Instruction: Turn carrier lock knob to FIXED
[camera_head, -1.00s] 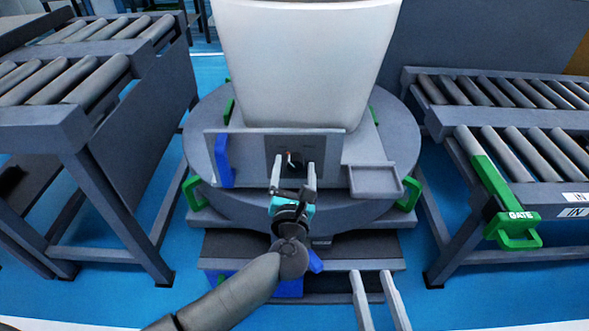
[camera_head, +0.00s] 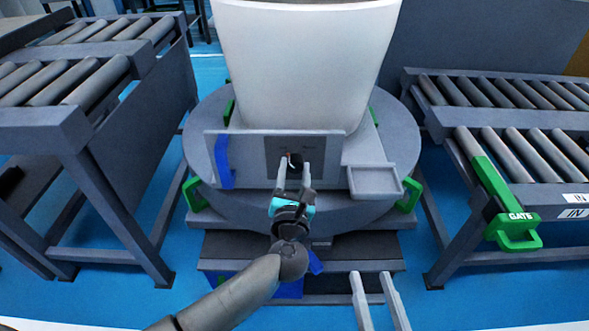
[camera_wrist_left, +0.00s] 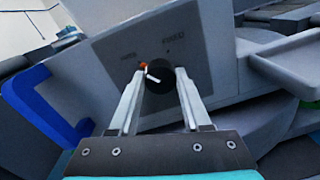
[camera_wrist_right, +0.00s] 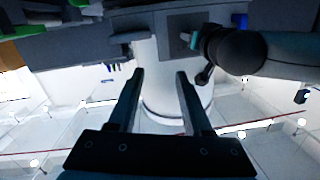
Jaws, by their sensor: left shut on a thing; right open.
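The carrier lock knob (camera_wrist_left: 159,85) is a dark round knob with a white pointer line, on a grey plate (camera_wrist_left: 105,62) on the front of the round carrier. The pointer slants towards an orange mark under the left label, which is blurred; the right label seems to read FIXED. My left gripper (camera_head: 294,168) is shut on the knob, one finger on each side; its fingers also show in the left wrist view (camera_wrist_left: 158,78). In the head view the knob is mostly hidden. My right gripper (camera_head: 372,274) is open and empty, low in front of the carrier.
A white toilet body (camera_head: 305,65) stands on the round carrier (camera_head: 400,150). A blue handle (camera_head: 222,162) is left of the knob plate, and a shallow grey tray (camera_head: 374,181) is right. Roller conveyors flank both sides; the right one has a green GATE handle (camera_head: 515,232).

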